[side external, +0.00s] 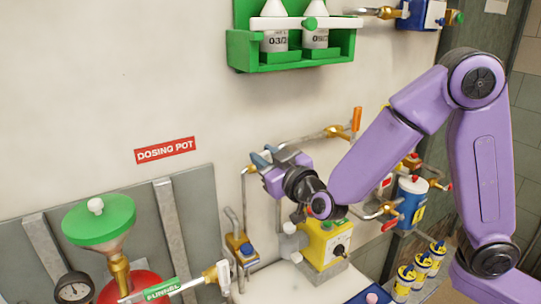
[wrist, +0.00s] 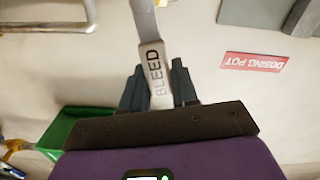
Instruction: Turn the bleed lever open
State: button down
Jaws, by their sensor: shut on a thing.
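The bleed lever (wrist: 152,62) is a flat grey handle marked BLEED. In the wrist view it runs from the top edge down between the two dark fingers of my gripper (wrist: 158,82). My gripper is shut on its labelled end. In the side view my gripper (side external: 265,158) is close to the wall, above the yellow box, and the lever there is too small or hidden to make out. The lever's pivot is not clear in either view.
A green rack (side external: 290,50) with two bottles hangs above. A yellow box (side external: 324,243) stands below my gripper. A pipe with an orange handle (side external: 356,120) is to the right. The red DOSING POT sign (side external: 165,150) and green-topped funnel (side external: 99,220) are left.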

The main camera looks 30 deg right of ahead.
jog(key=a+f+n, duration=0.5)
jog(key=f+n, duration=0.2)
jog(key=n, duration=0.8)
jog(key=shift+a, duration=0.2)
dwell(0.5)
jog(key=c, duration=1)
grip_release()
jog(key=shift+o, duration=0.3)
jog(key=s, duration=1.7)
jog(key=shift+s, duration=0.2)
